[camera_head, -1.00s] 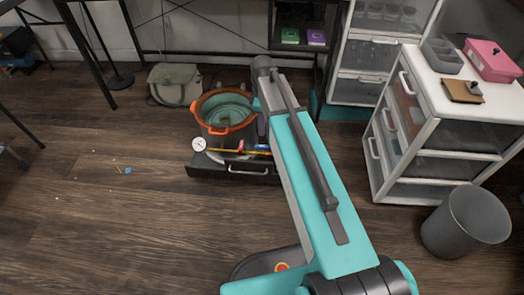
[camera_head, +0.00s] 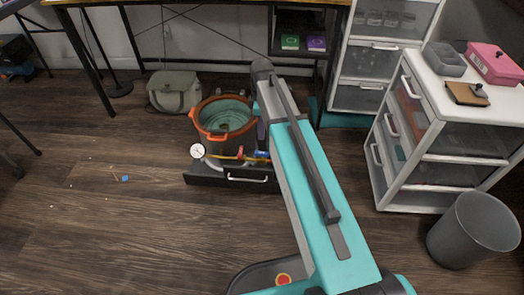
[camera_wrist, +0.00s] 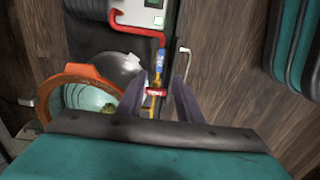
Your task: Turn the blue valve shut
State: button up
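The blue valve (camera_wrist: 159,60) sits on a thin pipe between a red hose end and a red valve (camera_wrist: 157,91) on a yellow pipe. In the head view the blue valve (camera_head: 262,156) is small, right of the red one (camera_head: 241,153), beside my arm. My gripper (camera_wrist: 161,78) shows two dark fingers spread apart, one on each side of the pipe near the red valve. The blue valve lies just beyond the fingertips. The fingers appear to hold nothing; whether they touch the pipe I cannot tell. In the head view the fingers are hidden behind my arm.
An orange-rimmed pot (camera_head: 195,117) and a round white gauge (camera_head: 197,151) stand left of the valves. A black unit with a white handle (camera_head: 247,180) is below them. A white drawer cabinet (camera_head: 381,185) and grey bin (camera_head: 470,240) are right. The left floor is mostly clear.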

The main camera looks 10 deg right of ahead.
aim_at(262, 152)
notch_tip(262, 152, down, 13)
jog(key=b, duration=0.5)
jog(key=shift+r+b, duration=0.1)
jog(key=shift+b, duration=0.2)
jog(key=shift+c, duration=0.5)
grip_shut()
